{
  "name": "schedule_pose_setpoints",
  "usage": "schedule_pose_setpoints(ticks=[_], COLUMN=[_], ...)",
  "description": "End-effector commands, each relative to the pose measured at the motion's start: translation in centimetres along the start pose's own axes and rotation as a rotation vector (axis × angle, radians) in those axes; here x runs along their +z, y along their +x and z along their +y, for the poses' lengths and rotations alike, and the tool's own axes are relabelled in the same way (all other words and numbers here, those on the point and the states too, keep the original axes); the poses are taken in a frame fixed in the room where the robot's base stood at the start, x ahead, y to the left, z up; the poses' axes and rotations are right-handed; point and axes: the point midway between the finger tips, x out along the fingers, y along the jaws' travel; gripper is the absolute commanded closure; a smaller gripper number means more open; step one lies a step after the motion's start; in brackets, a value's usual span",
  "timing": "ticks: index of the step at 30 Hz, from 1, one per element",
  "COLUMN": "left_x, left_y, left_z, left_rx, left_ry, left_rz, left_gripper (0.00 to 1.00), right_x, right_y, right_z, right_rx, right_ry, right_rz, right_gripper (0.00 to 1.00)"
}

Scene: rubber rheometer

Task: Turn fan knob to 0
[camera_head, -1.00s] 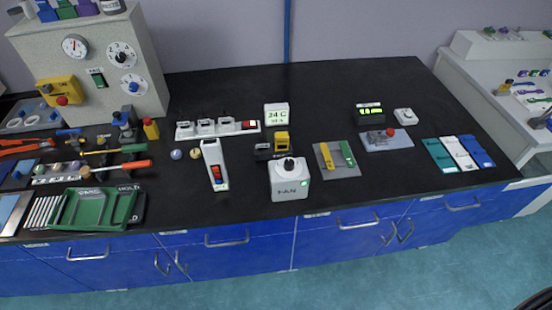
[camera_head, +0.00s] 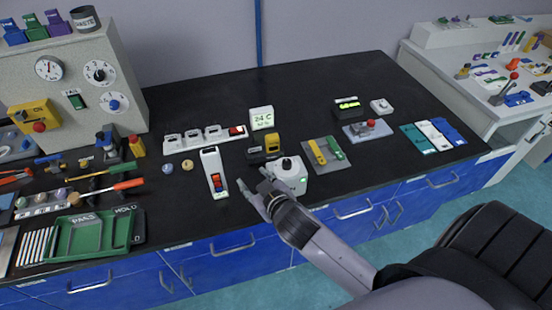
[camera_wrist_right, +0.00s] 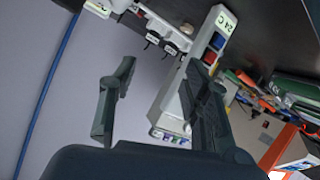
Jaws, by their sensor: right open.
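The fan box (camera_head: 290,177) is a white block with a black knob (camera_head: 287,163) on its top and a small green light on its front. It stands near the front edge of the black bench. My right gripper (camera_head: 259,192) is open and empty, just left of the fan box and in front of it, apart from the knob. Its arm hides part of the box's front, including the FAN label. In the right wrist view the two open fingers (camera_wrist_right: 160,72) have nothing between them. The knob's setting is too small to read. My left gripper is not in view.
A white switch unit (camera_head: 214,173) with red and blue parts lies left of my right gripper.

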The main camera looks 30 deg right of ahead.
Motion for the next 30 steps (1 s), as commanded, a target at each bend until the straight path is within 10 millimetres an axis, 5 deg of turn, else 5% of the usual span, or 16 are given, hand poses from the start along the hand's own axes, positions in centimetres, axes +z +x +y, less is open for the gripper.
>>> schedule_pose_setpoints(ticks=[5, 9, 12, 15, 19, 23, 26, 30], left_x=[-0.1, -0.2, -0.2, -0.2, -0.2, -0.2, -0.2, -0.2], left_y=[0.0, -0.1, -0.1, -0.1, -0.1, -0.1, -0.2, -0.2], left_z=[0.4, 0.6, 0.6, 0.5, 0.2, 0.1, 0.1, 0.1], left_rx=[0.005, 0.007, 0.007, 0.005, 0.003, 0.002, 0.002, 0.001], left_ry=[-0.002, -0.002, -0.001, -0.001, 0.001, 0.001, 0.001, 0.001], left_rz=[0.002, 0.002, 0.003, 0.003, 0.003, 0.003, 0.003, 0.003], left_gripper=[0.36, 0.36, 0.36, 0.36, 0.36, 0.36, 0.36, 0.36], right_x=[-11.2, -20.3, -24.8, -27.2, -27.1, -24.3, -21.2, -16.8], right_y=[1.0, -0.8, -3.1, -5.5, -7.4, -7.5, -6.4, -3.9], right_z=[0.3, -1.7, -4.3, -7.3, -10.7, -12.1, -11.2, -6.3], right_rx=[-0.004, -0.089, -0.199, -0.342, -0.564, -0.803, -0.975, -1.170], right_ry=[-0.094, -0.232, -0.368, -0.534, -0.791, -1.076, -1.296, -1.566], right_rz=[0.386, 0.737, 0.956, 1.123, 1.241, 1.219, 1.099, 0.781], right_gripper=[0.56, 0.56, 0.56, 0.56, 0.56, 0.56, 0.56, 0.56])
